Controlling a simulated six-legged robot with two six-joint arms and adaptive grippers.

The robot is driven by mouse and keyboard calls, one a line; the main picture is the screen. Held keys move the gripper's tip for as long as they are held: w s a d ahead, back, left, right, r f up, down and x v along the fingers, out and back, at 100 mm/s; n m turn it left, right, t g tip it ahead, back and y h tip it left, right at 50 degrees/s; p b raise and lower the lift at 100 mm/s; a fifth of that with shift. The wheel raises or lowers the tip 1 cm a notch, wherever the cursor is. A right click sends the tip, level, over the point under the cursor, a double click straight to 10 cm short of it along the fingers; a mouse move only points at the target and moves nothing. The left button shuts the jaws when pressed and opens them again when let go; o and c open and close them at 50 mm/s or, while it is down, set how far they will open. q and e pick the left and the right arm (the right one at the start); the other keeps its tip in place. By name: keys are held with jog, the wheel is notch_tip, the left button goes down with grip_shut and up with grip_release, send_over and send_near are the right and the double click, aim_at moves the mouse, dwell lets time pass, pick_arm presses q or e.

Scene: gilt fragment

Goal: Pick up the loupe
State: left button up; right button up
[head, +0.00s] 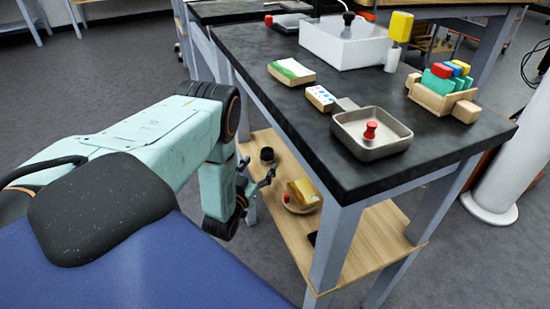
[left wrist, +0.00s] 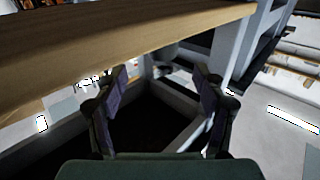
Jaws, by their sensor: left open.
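A small dark cylinder (head: 267,154), which looks like the loupe, stands on the wooden lower shelf (head: 378,232) of the bench, near the shelf's left end. My left gripper (head: 262,174) is just in front of the shelf, close to the cylinder but apart from it. In the left wrist view my left gripper (left wrist: 160,75) has its two fingers spread with nothing between them. The shelf's wooden edge (left wrist: 120,48) crosses the top of that view, and the cylinder does not show there. My right gripper is not in view.
A gold block (head: 303,193) on a round wooden base sits farther along the shelf. A grey bench leg (head: 335,245) stands at the near corner. The dark benchtop (head: 260,50) above holds a metal tray (head: 372,148), a wooden rack (head: 440,100) and a white basin (head: 335,45).

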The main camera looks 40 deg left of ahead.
aim_at(264, 156)
pick_arm(q)
jog(key=shift+b+x, duration=0.35)
jog(key=shift+x, duration=0.65)
jog(key=shift+w+a+b, duration=0.4)
jog(key=shift+w+b, duration=0.05)
jog(key=shift+w, duration=0.15)
jog(key=b+x, duration=0.2)
jog(key=x, duration=0.1)
jog(key=shift+w+a+f, duration=0.1)
jog(key=shift+a+f, duration=0.05)
jog(key=shift+f, duration=0.05)
jog(key=shift+w+r, duration=0.1)
jog(key=shift+w, duration=0.35)
jog(key=shift+a, duration=0.1)
jog(key=shift+c, duration=0.3)
jog(key=c, duration=1.1)
jog(key=shift+r, duration=0.1)
